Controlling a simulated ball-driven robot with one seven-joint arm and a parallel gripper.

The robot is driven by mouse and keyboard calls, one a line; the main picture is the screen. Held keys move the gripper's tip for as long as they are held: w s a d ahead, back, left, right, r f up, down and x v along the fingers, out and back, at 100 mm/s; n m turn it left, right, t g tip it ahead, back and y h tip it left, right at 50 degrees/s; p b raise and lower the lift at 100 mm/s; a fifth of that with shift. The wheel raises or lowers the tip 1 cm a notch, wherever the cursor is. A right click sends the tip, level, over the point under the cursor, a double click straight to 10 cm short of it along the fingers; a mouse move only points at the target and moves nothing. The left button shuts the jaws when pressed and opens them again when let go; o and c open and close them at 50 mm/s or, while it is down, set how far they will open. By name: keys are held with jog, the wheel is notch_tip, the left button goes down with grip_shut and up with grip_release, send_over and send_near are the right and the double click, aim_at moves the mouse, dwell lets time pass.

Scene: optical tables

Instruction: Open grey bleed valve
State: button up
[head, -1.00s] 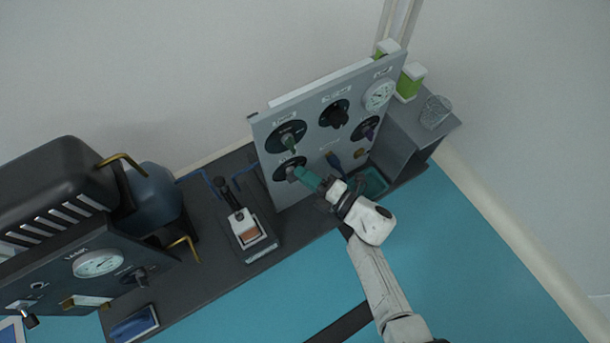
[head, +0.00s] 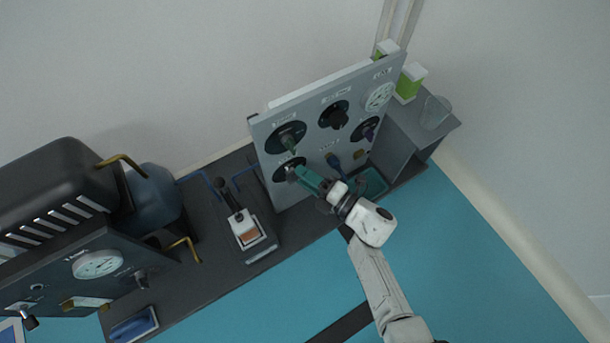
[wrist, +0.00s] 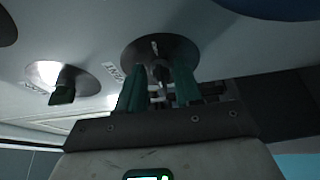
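The grey bleed valve (head: 291,170) is a grey knob on a round black dial at the lower left of the upright grey panel. In the wrist view its knob (wrist: 160,73) points toward me, below the dial's centre. My gripper (head: 302,176) has teal fingers and is right at this dial. In the wrist view my gripper (wrist: 160,90) is open, with one finger on each side of the knob. I cannot tell whether either finger touches it. The fingers hide part of the knob.
The grey panel (head: 310,145) also carries a green knob (head: 289,142), a black knob (head: 337,117), a purple knob (head: 368,131) and a gauge (head: 379,96). The green knob (wrist: 63,92) shows at left in the wrist view.

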jog(key=p+v, duration=0.3)
jog(key=v, duration=0.7)
jog(key=shift+s+d, duration=0.15)
jog(key=shift+d, duration=0.05)
jog(key=shift+f+p, duration=0.1)
jog(key=shift+p, duration=0.2)
jog(key=w+d+r+m+t+h, duration=0.2)
jog(key=w+d+m+t+h, duration=0.1)
jog(key=d+m+h, duration=0.5)
jog(key=w+d+r+m+t+h, duration=0.2)
jog(key=w+d+m+h, duration=0.3)
jog(key=d, duration=0.4)
jog(key=s+d+m+g+h, duration=0.65)
jog(key=s+d+m, duration=0.25)
jog(key=s+m, duration=0.35)
jog(key=s+a+r+m+g+y, duration=0.2)
jog(key=s+a+g, duration=0.1)
jog(key=s, duration=0.5)
jog(key=s+a+r+m+g+y, duration=0.2)
jog(key=s+a+g, duration=0.15)
jog(key=s, duration=0.55)
notch_tip(320, 180, up, 37)
jog(key=p, duration=3.7)
jog(key=shift+s+d+r+g, duration=0.15)
jog(key=shift+s+d+g, duration=0.05)
jog(key=shift+g, duration=0.2)
